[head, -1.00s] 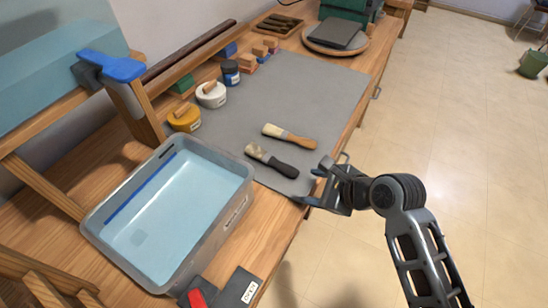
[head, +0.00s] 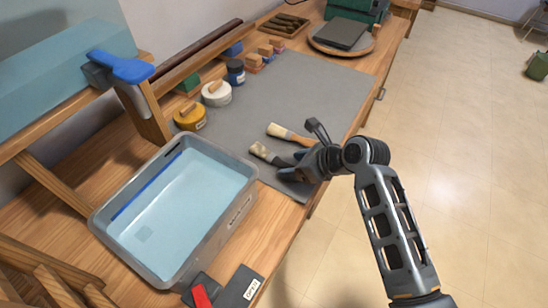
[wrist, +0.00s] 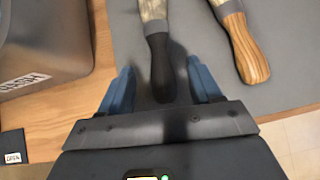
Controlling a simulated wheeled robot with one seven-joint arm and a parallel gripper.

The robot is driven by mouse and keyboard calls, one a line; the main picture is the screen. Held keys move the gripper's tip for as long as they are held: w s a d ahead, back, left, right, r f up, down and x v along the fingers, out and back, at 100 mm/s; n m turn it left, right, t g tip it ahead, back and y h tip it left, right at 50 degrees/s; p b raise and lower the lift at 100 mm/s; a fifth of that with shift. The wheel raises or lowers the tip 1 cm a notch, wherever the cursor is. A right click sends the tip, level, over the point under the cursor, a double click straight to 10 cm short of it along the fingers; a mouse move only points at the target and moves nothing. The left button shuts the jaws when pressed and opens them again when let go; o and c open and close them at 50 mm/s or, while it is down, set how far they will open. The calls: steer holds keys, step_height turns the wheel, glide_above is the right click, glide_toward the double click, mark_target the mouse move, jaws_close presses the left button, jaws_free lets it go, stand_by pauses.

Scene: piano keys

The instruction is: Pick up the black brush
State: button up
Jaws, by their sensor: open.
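The black brush (head: 264,153) lies on the grey mat (head: 300,92), its pale bristles toward the basin. My gripper (head: 290,172) is over its handle and hides most of it in the head view. In the wrist view the black handle (wrist: 160,68) lies between my two open blue fingers (wrist: 162,86), with a gap on each side. The wooden-handled brush (head: 286,134) lies just beyond it on the mat. In the wrist view that wooden handle (wrist: 242,45) is to the right, outside the fingers.
A grey basin of water (head: 247,195) stands left of the brushes; its side also shows in the wrist view (wrist: 45,35). The mat's far part is clear.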

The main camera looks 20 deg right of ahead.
steer(key=shift+x, duration=0.95)
steer(key=c, duration=1.1)
